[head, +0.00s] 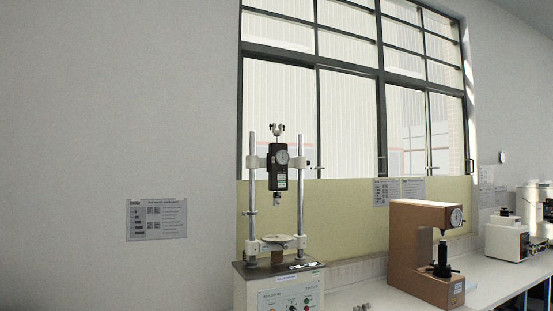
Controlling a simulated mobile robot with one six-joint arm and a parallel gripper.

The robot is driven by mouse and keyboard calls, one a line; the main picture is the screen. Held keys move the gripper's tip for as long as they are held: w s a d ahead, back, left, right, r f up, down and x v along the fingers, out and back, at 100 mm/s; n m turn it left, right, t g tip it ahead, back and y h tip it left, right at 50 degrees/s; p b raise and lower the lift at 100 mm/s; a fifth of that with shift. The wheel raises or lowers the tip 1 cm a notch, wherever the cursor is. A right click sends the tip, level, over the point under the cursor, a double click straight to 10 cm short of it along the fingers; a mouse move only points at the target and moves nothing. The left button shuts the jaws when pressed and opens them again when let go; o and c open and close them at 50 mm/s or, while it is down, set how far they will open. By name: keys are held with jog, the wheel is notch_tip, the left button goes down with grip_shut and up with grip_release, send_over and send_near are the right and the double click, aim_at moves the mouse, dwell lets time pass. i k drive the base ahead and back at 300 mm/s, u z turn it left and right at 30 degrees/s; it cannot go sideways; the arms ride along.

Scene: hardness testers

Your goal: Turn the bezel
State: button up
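Two round dials show in the head view, both small. One dial (282,157) is on the black gauge (279,179) held between the two posts of the test stand at centre. The other dial (456,217) is on the upper front of the brown hardness tester (408,240) to the right. Each has a rim around a pale face. The bezels and pointers are too small to read, and I cannot tell which bezel the task means. My gripper is not in view.
The test stand's white base (278,295) has a control panel. The white bench (486,277) runs right, with a white instrument (507,240) beyond the brown tester. Small metal parts (361,307) lie at the bottom edge. Windows and a wall are behind.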

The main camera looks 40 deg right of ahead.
aim_at(280, 154)
jog(key=u, duration=0.2)
jog(key=k, duration=0.9)
jog(key=z, duration=0.6)
jog(key=i, duration=1.15)
jog(key=z, duration=0.05)
